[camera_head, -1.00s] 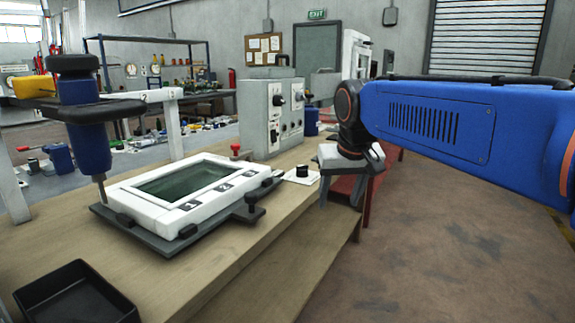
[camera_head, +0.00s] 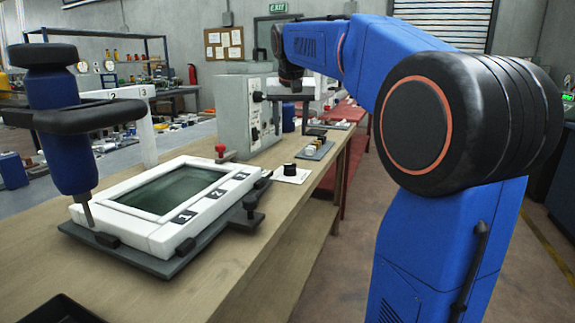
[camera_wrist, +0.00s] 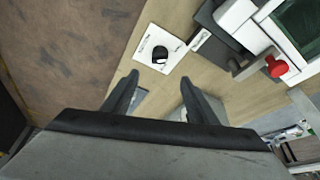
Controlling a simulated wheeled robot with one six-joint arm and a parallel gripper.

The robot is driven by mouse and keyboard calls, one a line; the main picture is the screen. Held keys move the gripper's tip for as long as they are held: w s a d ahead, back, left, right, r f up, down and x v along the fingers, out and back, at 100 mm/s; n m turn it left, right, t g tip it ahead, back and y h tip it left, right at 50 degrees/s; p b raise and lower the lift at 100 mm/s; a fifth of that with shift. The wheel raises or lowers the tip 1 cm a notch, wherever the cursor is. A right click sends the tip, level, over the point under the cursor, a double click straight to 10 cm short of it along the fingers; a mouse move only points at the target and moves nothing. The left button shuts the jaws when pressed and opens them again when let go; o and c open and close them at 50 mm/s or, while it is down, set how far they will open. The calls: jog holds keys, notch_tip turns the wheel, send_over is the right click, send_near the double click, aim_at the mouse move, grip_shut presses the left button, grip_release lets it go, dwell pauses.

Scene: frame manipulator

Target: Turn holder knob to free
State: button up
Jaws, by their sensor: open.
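A small black knob (camera_head: 290,168) sits on a white labelled plate (camera_head: 299,178) on the bench, right of the white framed unit. In the wrist view the knob (camera_wrist: 160,53) and its plate (camera_wrist: 148,44) lie ahead of the fingers; the label is too small to read. My gripper (camera_head: 291,118) hangs above the bench, apart from the knob. In the wrist view its two fingers (camera_wrist: 160,82) are spread with nothing between them.
The white frame with a dark screen (camera_head: 165,195) rests on a grey base. A red knob (camera_head: 220,150) stands behind it, also in the wrist view (camera_wrist: 277,66). A grey control box (camera_head: 238,120) is behind. A blue tool (camera_head: 62,130) stands at left.

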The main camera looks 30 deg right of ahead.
aim_at(290, 165)
jog(key=x, duration=1.5)
jog(key=shift+d+f, duration=0.1)
jog(key=shift+f, duration=0.3)
jog(key=c, duration=1.1)
